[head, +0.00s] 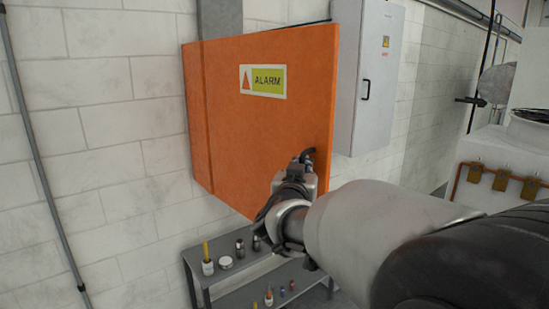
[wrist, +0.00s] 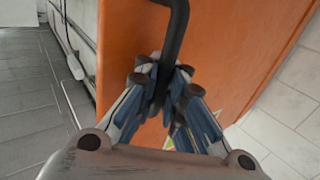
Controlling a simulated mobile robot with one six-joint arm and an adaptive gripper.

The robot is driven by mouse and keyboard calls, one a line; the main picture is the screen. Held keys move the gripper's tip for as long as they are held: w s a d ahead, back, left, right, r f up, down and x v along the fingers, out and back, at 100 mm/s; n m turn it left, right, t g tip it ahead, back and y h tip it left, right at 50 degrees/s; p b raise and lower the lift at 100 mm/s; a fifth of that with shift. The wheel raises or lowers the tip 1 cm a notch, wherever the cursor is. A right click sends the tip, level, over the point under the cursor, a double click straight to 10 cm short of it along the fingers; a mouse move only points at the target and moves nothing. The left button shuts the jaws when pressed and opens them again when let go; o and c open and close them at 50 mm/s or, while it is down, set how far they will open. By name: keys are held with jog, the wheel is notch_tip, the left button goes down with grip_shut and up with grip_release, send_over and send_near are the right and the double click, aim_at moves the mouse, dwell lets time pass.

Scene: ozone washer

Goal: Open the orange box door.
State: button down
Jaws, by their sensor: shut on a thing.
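The orange box (head: 205,120) hangs on the white block wall. Its orange door (head: 270,135) carries an alarm label (head: 263,81) with a triangle sign. A dark bent handle (wrist: 175,35) stands out from the orange panel in the wrist view. My gripper (head: 303,165) is at the lower right part of the door. In the wrist view its fingers (wrist: 163,88) are closed around the handle's lower part. In the head view my gripper mostly hides the handle. I cannot tell from these views whether the door stands ajar.
A grey cabinet (head: 378,70) with a black handle is on the wall just right of the orange box. A low grey shelf (head: 215,273) with small bottles and jars stands below. A pipe (head: 40,165) runs down the wall at left. White equipment (head: 490,150) stands at right.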

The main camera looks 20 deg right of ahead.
jog(key=shift+s+a+f, duration=0.2)
jog(key=shift+s+a, duration=0.15)
jog(key=shift+a, duration=0.15)
jog(key=c, duration=1.9)
grip_release()
jog(key=shift+s+d+r, duration=0.1)
jog(key=shift+s+d, duration=0.05)
jog(key=shift+s, duration=0.05)
jog(key=shift+o, duration=1.2)
jog(key=shift+w, duration=0.1)
jog(key=shift+r, duration=0.1)
jog(key=v, duration=1.2)
